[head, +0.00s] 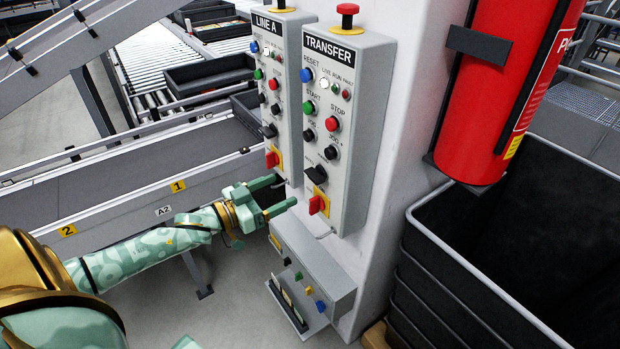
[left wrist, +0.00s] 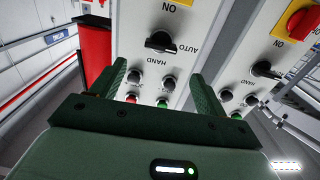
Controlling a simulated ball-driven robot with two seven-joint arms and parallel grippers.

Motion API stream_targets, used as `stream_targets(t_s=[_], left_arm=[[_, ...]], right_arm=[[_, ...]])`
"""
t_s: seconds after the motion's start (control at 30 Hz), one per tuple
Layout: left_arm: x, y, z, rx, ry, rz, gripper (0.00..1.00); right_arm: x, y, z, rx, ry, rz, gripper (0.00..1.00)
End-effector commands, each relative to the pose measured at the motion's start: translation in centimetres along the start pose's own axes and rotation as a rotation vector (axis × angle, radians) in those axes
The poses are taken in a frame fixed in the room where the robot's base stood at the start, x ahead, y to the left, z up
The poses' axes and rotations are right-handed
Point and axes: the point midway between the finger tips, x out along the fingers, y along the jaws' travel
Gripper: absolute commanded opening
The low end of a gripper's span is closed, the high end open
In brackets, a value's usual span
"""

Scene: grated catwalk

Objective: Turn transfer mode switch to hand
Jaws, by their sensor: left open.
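The transfer panel (head: 352,130) is a grey box on a white pillar. Its black mode switch (head: 316,173) sits low on the face, above a red handle on a yellow plate (head: 318,202). The left wrist view is upside down and shows the same black switch (left wrist: 160,43) with the words HAND and AUTO beside it. Its bar lies roughly sideways, one end towards AUTO; which end is the pointer is hard to tell. My left gripper (head: 284,193) is open and empty, in front of the panels' lower ends, apart from the switch. My right gripper is out of view.
The LINE A panel (head: 277,95) stands just left, with its own black switch (head: 268,131). A grey box with coloured buttons (head: 325,272) juts out below. A red extinguisher (head: 497,95) and black bins (head: 450,265) stand right; a conveyor (head: 130,160) runs left.

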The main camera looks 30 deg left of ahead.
Motion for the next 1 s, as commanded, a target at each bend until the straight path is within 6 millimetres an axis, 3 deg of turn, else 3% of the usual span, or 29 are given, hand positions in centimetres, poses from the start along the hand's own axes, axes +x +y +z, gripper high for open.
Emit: stream_targets(t_s=[0.2,0.4,0.8,0.83,1.0], left_arm=[[5.3,-0.1,0.0,0.003,0.003,-0.001,0.75],[8.4,-0.1,0.1,0.002,0.0,-0.002,0.75],[9.5,0.0,0.1,0.002,-0.003,-0.002,0.75],[9.5,0.0,0.1,0.002,-0.003,-0.002,0.72],[9.5,0.0,0.1,0.002,-0.003,-0.002,0.3]], right_arm=[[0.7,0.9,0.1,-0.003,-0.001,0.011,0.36],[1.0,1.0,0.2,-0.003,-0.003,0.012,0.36],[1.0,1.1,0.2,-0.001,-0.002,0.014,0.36],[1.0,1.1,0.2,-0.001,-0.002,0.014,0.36],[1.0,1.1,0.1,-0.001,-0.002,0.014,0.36]])
